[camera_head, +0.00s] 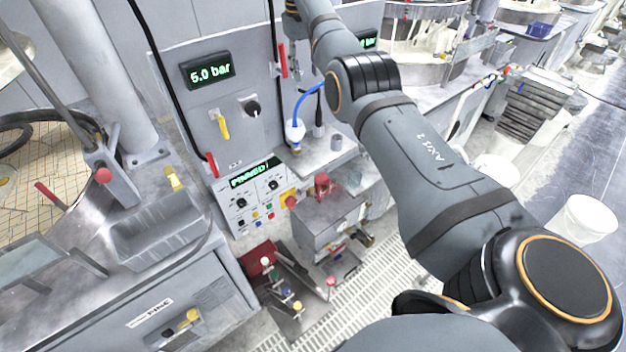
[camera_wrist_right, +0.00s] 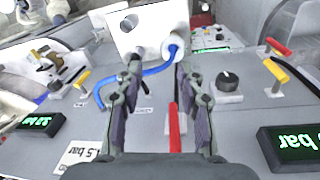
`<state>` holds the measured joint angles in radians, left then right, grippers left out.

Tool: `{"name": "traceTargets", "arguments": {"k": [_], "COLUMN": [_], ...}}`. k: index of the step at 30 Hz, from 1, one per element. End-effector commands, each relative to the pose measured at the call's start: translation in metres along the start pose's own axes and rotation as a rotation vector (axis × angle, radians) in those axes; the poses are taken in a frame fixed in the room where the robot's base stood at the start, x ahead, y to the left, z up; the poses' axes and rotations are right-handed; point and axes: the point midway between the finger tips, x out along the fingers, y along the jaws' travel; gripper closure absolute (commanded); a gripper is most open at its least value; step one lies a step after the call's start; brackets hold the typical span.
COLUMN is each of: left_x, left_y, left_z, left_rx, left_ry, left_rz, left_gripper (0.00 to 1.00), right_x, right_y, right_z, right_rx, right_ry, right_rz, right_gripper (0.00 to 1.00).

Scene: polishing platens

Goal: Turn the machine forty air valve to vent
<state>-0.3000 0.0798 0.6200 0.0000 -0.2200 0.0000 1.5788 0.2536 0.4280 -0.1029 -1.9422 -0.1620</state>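In the head view my right arm reaches up to the top edge, where its gripper is cut off. In the right wrist view my right gripper (camera_wrist_right: 160,67) is open, its two fingers apart with nothing held. A red lever (camera_wrist_right: 175,128) on the grey panel shows between the fingers, below them. A yellow-handled valve (camera_wrist_right: 277,70) is at the right of this view, and another yellow handle (camera_wrist_right: 82,79) is at the left. The head view shows a yellow valve handle (camera_head: 223,126) under a 5.0 bar display (camera_head: 208,70). I cannot read which valve is machine forty's. My left gripper is not in view.
A black knob (camera_head: 252,107) and a red lever (camera_head: 282,60) are on the grey panel. A blue hose (camera_wrist_right: 155,70) runs behind the gripper's fingers. A control box with a green display (camera_head: 252,174) is below the panel.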

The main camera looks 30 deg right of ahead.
Motion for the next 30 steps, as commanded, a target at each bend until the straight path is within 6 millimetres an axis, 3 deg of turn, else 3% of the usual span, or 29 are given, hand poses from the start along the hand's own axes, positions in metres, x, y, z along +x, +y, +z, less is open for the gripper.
{"name": "traceTargets", "arguments": {"k": [14,23,30], "left_x": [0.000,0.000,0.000], "left_y": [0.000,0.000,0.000], "left_z": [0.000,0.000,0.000], "left_rx": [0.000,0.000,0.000], "left_ry": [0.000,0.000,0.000], "left_rz": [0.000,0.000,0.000], "left_gripper": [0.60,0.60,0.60], "right_x": [0.112,0.176,0.223], "right_y": [-0.023,-0.040,-0.056], "right_z": [0.000,0.021,0.049], "right_rx": [-0.027,-0.055,-0.083], "right_ry": [0.050,0.085,0.113], "right_rz": [0.073,0.102,0.114], "right_gripper": [0.62,0.62,0.62]}}
